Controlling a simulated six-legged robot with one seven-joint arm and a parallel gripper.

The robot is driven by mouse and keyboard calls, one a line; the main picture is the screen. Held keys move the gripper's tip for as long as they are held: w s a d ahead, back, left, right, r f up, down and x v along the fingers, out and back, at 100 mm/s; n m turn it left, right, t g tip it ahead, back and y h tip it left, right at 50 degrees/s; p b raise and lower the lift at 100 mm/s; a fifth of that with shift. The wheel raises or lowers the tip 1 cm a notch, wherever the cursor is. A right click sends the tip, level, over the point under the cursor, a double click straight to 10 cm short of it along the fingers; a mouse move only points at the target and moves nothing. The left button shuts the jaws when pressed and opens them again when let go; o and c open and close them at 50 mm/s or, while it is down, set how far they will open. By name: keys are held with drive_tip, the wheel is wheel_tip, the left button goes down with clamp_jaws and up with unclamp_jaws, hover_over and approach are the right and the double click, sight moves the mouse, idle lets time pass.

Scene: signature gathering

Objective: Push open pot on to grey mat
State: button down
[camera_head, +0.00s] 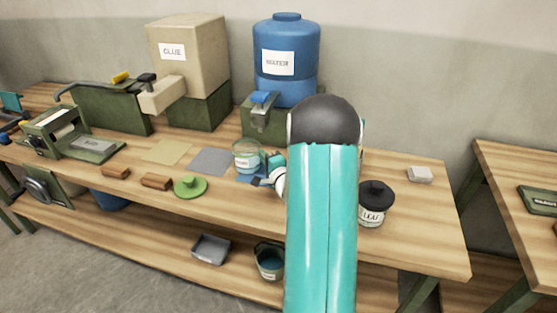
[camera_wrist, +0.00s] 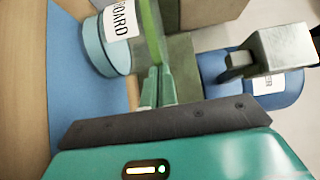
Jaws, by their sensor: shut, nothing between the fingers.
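The open pot (camera_head: 247,156) is a clear jar with a white label and a green rim, upright on a blue mat (camera_head: 248,178). The grey mat (camera_head: 211,162) lies bare just left of it. My gripper (camera_head: 274,164) is to the right of the pot, low over the table and partly hidden by my arm. In the wrist view the pot (camera_wrist: 106,48) shows sideways, its label reading "BOARD", and the blue mat (camera_wrist: 68,85) is below it. My shut, empty fingers (camera_wrist: 158,82) are close beside the pot; I cannot tell whether they touch it.
A tan mat (camera_head: 166,151) is further left. The blue water barrel (camera_head: 287,50) stands behind. A "LEAF" jar (camera_head: 374,204) stands right of my arm.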

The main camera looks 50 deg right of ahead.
drive_tip(key=w+a, duration=0.2)
drive_tip(key=w, duration=0.2)
drive_tip(key=w+a, duration=0.2)
drive_tip(key=w, duration=0.2)
drive_tip(key=w+a, duration=0.2)
drive_tip(key=w, duration=0.2)
drive_tip(key=shift+w+a, duration=0.25)
drive_tip(key=shift+w, duration=0.05)
drive_tip(key=shift+s, duration=0.1)
